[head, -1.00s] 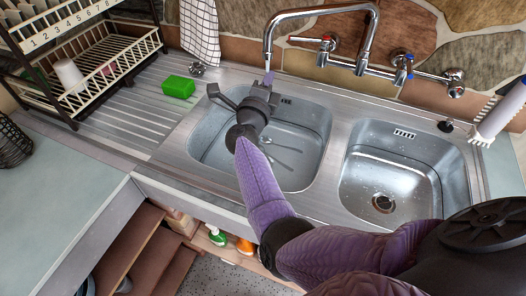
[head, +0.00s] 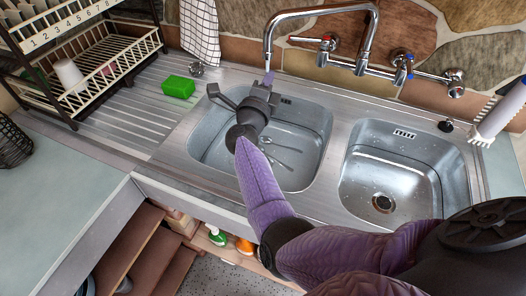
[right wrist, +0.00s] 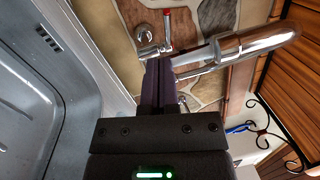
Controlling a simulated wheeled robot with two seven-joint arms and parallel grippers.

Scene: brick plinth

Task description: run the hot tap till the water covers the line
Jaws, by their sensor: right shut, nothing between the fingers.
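The chrome spout (head: 268,42) arches over the left basin (head: 205,142). The hot tap with a red mark (head: 328,41) is on the wall; its red-tipped lever (right wrist: 167,20) shows in the right wrist view. The cold tap with a blue mark (head: 404,60) is further right. My right gripper (head: 268,77) is shut and empty, its fingertips near the spout's mouth. In the right wrist view its fingers (right wrist: 158,68) point toward the wall, below the red lever in the picture. No stream, water level or line can be made out. My left gripper is out of view.
Cutlery (head: 283,150) lies in the left basin. The right basin (head: 365,180) is empty with a drain. A green sponge (head: 178,87) and a dish rack (head: 118,75) are on the left. A checked towel (head: 200,30) hangs behind; a white brush (head: 498,112) stands at right.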

